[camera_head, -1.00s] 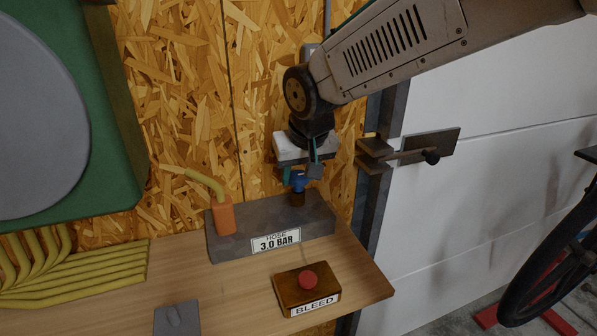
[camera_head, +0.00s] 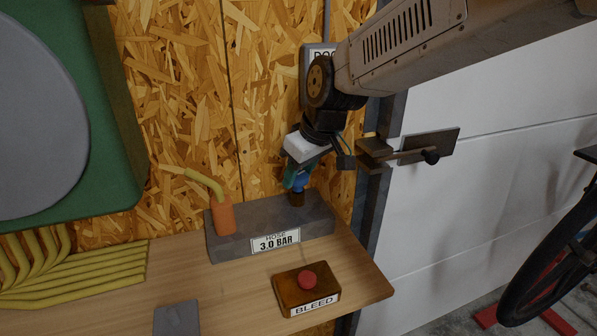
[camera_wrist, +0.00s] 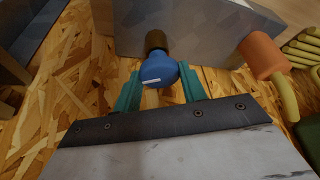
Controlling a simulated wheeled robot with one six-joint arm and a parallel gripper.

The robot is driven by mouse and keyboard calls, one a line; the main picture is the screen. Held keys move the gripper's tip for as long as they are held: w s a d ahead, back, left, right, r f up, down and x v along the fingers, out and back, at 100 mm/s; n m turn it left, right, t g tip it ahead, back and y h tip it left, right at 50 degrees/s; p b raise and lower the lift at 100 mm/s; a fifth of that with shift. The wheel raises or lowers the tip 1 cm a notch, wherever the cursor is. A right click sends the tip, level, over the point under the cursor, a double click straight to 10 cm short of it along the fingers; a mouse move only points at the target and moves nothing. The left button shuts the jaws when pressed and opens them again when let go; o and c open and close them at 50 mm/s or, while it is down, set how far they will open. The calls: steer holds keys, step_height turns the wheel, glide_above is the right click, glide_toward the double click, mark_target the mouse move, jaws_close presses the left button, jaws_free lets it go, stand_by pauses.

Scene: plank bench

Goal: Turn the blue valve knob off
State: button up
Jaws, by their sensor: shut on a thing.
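The blue valve knob (camera_head: 301,181) sits on a short brown stem at the right end of the grey block labelled "HOSE 3.0 BAR" (camera_head: 225,246). In the wrist view the blue knob (camera_wrist: 159,70) shows a small white mark and lies between the two teal fingers. My gripper (camera_head: 292,180) comes down on the knob from above, tilted. It also shows in the wrist view (camera_wrist: 158,88), with its fingers shut on the knob's sides. In the head view the fingers partly hide the knob.
An orange fitting with a yellow hose (camera_head: 223,215) stands at the block's left end. A "BLEED" box with a red button (camera_head: 307,280) is in front on the wooden bench (camera_head: 220,290). A metal latch (camera_head: 410,150) juts out right of my gripper. Chipboard wall stands behind.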

steer(key=n+g, duration=0.1)
steer(key=n, duration=0.2)
steer(key=n+g+y, duration=0.1)
steer(key=n, duration=0.2)
steer(key=shift+w, duration=0.2)
steer(key=shift+n, duration=0.4)
steer(key=o, duration=0.9)
steer(key=shift+d, duration=0.1)
steer(key=shift+r, duration=0.25)
steer(key=s+d, duration=0.1)
steer(key=d, duration=0.3)
steer(key=s+d, duration=0.1)
steer(key=d, duration=0.3)
steer(key=s+d, duration=0.1)
steer(key=d, duration=0.3)
steer(key=shift+r, duration=0.35)
